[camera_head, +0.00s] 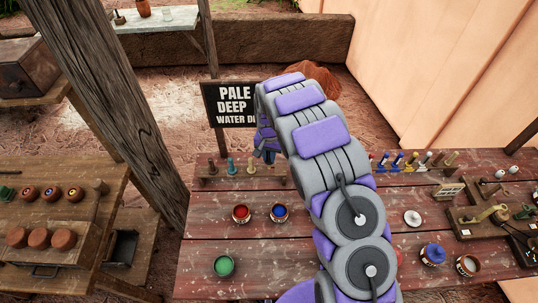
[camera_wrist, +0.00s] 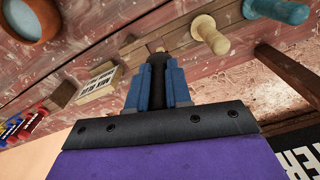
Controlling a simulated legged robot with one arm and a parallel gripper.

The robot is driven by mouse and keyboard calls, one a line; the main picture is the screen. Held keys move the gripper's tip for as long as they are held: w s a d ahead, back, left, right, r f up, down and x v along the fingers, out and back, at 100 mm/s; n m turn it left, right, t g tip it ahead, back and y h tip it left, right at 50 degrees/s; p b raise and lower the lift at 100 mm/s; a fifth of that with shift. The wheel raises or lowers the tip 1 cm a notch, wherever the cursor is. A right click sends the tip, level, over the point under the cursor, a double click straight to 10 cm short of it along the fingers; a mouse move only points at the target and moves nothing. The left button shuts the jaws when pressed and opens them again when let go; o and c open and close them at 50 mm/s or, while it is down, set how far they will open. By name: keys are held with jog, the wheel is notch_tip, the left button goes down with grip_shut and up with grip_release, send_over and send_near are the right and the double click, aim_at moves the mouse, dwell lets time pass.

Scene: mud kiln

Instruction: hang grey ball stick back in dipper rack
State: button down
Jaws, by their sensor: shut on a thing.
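My gripper (camera_head: 267,154) reaches down at the far side of the red plank table, at the right part of a wooden rack (camera_head: 241,177). In the wrist view its two blue fingers (camera_wrist: 158,82) are shut on a dark upright stick (camera_wrist: 158,72), which looks like the grey ball stick. Its ball is not visible. The rack holds a tan stick (camera_head: 251,166), a teal stick (camera_head: 230,168) and a reddish stick (camera_head: 212,168). The tan stick (camera_wrist: 209,33) and teal stick (camera_wrist: 275,10) stand beside my gripper in the wrist view. I cannot tell whether the held stick rests in the rack.
A red pot (camera_head: 241,213), a blue-rimmed pot (camera_head: 279,212) and a green pot (camera_head: 223,265) stand in front of the rack. A sign (camera_head: 231,105) stands behind the table. My arm hides the table's middle.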

jog(key=shift+d, duration=0.2)
jog(key=shift+f, duration=0.15)
jog(key=shift+a+f, duration=0.15)
jog(key=shift+f, duration=0.3)
jog(key=shift+d, duration=0.2)
jog(key=shift+f+b, duration=0.5)
jog(key=shift+f, duration=1.75)
dwell(1.0)
jog(key=c, duration=1)
grip_release()
jog(key=shift+o, duration=0.5)
